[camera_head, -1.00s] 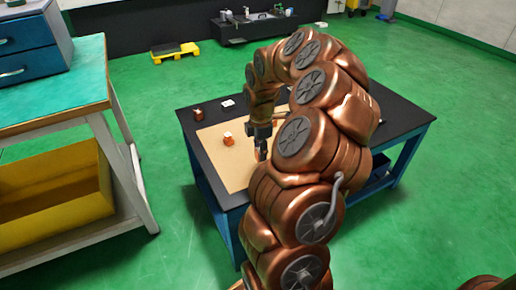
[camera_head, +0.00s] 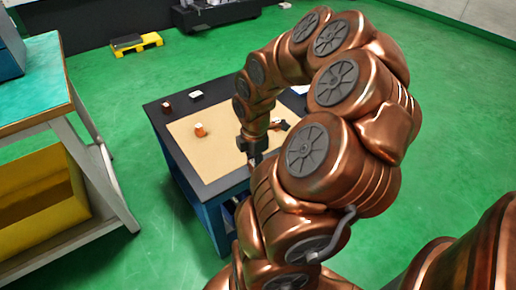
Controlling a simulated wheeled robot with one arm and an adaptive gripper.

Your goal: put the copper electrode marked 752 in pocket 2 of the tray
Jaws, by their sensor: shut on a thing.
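My gripper (camera_head: 253,159) points down at the front edge of the dark table, past the near edge of the tan mat (camera_head: 215,160). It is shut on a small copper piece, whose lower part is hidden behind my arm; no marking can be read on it. A copper piece with a pale top (camera_head: 200,130) stands on the mat, left of my gripper and apart from it. A smaller copper-brown block (camera_head: 167,106) stands at the table's back left. I cannot make out a tray with pockets; my arm covers the right part of the table.
A white card (camera_head: 196,95) lies at the table's back. A dark and orange item (camera_head: 280,125) lies right of my gripper, partly hidden. A teal-topped bench (camera_head: 40,85) with a yellow bin (camera_head: 45,200) stands left. Green floor is free between bench and table.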

